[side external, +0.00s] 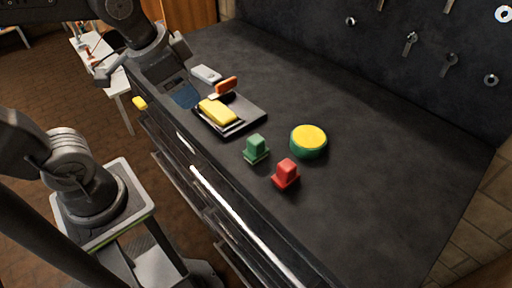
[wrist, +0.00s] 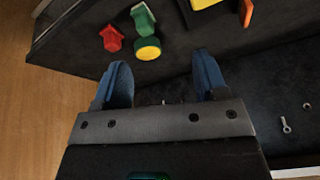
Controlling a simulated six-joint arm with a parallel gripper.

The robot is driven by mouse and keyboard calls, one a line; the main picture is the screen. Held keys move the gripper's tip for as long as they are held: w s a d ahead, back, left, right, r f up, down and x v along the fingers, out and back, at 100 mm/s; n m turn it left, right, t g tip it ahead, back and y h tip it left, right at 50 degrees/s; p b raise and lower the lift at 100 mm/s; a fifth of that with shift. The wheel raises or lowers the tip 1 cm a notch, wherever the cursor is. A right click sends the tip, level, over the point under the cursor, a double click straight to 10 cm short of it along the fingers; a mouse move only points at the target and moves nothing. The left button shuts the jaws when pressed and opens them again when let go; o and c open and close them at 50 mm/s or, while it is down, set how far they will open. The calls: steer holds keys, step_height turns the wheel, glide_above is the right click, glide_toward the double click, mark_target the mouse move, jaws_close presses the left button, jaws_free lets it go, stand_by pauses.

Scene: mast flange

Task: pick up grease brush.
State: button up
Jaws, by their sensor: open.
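An orange-handled piece (side external: 226,85), which looks like the grease brush, lies at the back edge of a dark tray (side external: 255,109) on the counter. Its dark end is partly hidden, so I cannot be sure what it is. It also shows as an orange piece (wrist: 246,12) at the top of the wrist view. My gripper (side external: 184,97) is open and empty, with blue fingers, to the left of the tray in the side view. Both fingers show apart in the wrist view (wrist: 160,62), with nothing between them.
A yellow block (side external: 217,112) lies on the tray. A green block (side external: 256,147), a red block (side external: 286,173) and a round yellow-topped green tub (side external: 309,141) stand nearby. A light grey box (side external: 206,74) sits behind. The counter's right side is clear.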

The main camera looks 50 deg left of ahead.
steer(key=w+d+f+m+g, duration=0.1)
steer(key=w+d+m+g, duration=0.2)
steer(key=w+m, duration=0.45)
steer(key=m+g, duration=0.2)
steer(key=m, duration=0.5)
glide_above(256, 139)
step_height(256, 139, down, 4)
steer(key=f, duration=0.8)
steer(key=shift+w+d, duration=0.15)
steer(key=shift+w, duration=0.05)
steer(key=f, duration=0.4)
steer(key=shift+s+a+f, duration=0.1)
steer(key=shift+s+a, duration=0.1)
steer(key=shift+f, duration=0.6)
steer(key=shift+c, duration=0.4)
steer(key=c, duration=1)
steer(key=shift+o, duration=0.2)
steer(key=shift+r, duration=0.15)
